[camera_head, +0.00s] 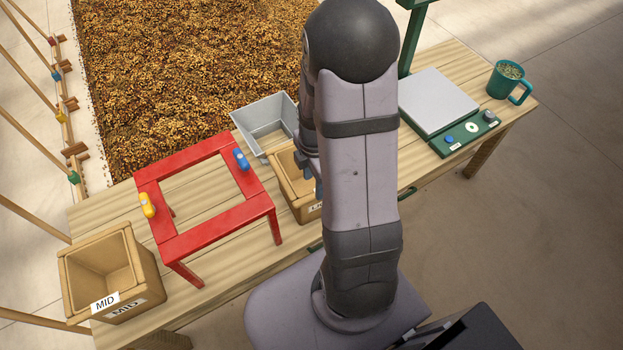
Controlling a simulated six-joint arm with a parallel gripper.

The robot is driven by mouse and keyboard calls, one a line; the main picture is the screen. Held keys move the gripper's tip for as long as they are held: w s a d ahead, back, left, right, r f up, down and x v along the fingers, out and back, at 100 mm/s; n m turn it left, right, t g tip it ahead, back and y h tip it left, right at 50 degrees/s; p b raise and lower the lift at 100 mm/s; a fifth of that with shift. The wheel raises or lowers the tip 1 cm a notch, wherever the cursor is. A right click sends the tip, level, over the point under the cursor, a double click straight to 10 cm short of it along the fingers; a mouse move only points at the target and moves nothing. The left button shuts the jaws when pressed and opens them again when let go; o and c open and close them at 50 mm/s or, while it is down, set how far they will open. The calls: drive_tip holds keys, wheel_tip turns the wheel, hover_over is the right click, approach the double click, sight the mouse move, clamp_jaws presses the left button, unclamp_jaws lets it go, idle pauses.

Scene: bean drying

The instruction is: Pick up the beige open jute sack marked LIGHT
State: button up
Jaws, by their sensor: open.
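The beige open sack (290,182) stands on the wooden table near the middle, right of the red frame. Its box-like left side and open mouth show; my arm hides its right part. Only the start of its label shows at the lower front. My gripper (317,186) is at the sack's right part, partly hidden behind my arm. It is open. I cannot tell whether its fingers touch the sack or are around its rim.
A red four-legged frame (205,236) with yellow and blue clips stands close left. A grey metal bin (262,117) is just behind the sack. A second sack marked MID (142,262) stands far left. A scale (437,101) and green mug (508,80) are at right.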

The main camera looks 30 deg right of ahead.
sight(314, 193)
drive_tip(key=shift+s+f+p, duration=0.1)
drive_tip(key=shift+f+p, duration=0.3)
drive_tip(key=shift+f, duration=1.7)
drive_tip(key=shift+c, duration=0.6)
clamp_jaws()
